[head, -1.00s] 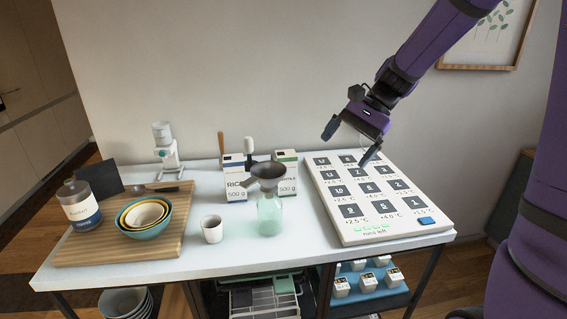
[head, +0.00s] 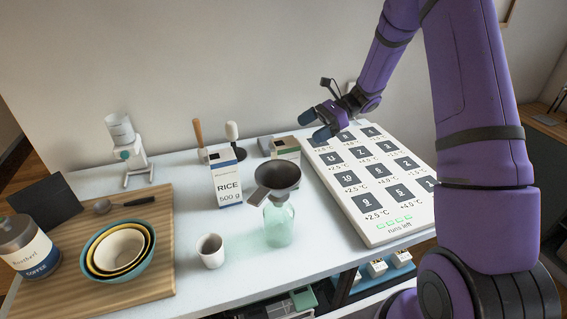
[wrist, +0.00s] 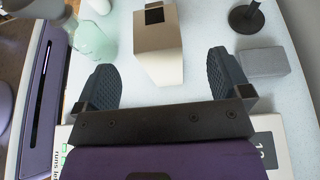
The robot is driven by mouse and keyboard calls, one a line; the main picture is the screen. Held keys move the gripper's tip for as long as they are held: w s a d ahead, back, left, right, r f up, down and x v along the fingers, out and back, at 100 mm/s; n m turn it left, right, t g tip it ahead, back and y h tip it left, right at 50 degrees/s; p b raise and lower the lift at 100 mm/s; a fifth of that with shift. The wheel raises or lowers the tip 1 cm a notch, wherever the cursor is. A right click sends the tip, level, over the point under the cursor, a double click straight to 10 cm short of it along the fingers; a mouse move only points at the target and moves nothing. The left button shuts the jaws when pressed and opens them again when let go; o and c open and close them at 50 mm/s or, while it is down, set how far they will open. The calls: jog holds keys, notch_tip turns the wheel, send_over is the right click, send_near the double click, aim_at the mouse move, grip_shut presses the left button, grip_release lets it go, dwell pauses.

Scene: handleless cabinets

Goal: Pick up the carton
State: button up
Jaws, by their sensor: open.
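Two cartons stand upright on the white table. The white rice carton (head: 228,186) is left of the funnel. My gripper (head: 317,124) is open and empty, above and right of this second carton. In the wrist view, a pale carton (wrist: 158,48) with a dark square lies ahead, in line with the gap between my gripper's fingers (wrist: 162,68). It looks like the second carton. The fingers appear apart from it.
A green glass bottle (head: 279,226) with a dark funnel (head: 277,175) stands close in front of the cartons. A grey block (wrist: 262,62) is beside the carton. A large labelled panel (head: 372,185) lies to the right. A white cup (head: 210,251) and nested bowls (head: 121,251) are left.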

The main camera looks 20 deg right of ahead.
aim_at(293, 140)
jog(key=x, duration=0.3)
jog(key=shift+a+f, duration=0.15)
jog(key=shift+a, duration=0.2)
jog(key=shift+s+f+x, duration=0.1)
jog(key=shift+x, duration=1.25)
jog(key=shift+s+f+x, duration=0.1)
jog(key=shift+s+x, duration=0.05)
jog(key=shift+x, duration=1.25)
jog(key=shift+d, duration=0.1)
jog(key=c, duration=1.7)
